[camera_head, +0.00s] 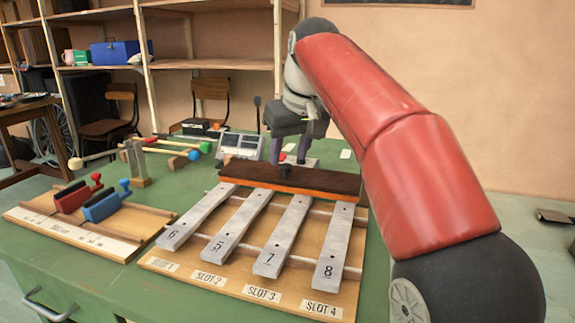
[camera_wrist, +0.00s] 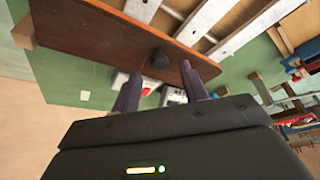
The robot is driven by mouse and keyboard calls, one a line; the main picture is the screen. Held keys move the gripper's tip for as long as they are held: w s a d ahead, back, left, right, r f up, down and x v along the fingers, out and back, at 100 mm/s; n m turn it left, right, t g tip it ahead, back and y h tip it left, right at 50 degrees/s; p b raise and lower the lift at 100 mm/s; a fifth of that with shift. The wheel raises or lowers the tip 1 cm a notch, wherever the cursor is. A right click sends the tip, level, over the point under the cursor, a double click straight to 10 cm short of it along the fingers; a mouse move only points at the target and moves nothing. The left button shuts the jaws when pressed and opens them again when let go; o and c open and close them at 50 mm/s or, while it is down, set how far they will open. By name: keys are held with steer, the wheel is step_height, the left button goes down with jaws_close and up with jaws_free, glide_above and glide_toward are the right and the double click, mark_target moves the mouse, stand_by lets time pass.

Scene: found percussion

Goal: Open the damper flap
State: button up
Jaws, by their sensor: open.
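The damper flap (camera_head: 292,178) is a long dark brown board with an orange-brown front edge. It lies across the far ends of the metal bars on the wooden slot board. A small black knob (camera_head: 285,170) stands on it near its middle. My gripper (camera_head: 293,163) is just behind and above the flap, fingers pointing down, open and empty. In the wrist view the flap (camera_wrist: 110,45) crosses the top and the knob (camera_wrist: 159,58) shows beyond and between my fingers (camera_wrist: 165,85), apart from them.
Metal bars 6, 5, 7 and 8 (camera_head: 272,235) lie on the slot board (camera_head: 165,262). Left of it is a rack (camera_head: 85,235) with a red and a blue handled tool. Mallets in a stand (camera_head: 135,160) and a scale (camera_head: 240,145) are behind. Green table shows between them.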

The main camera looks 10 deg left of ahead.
steer(key=shift+x, duration=1.3)
jaws_close()
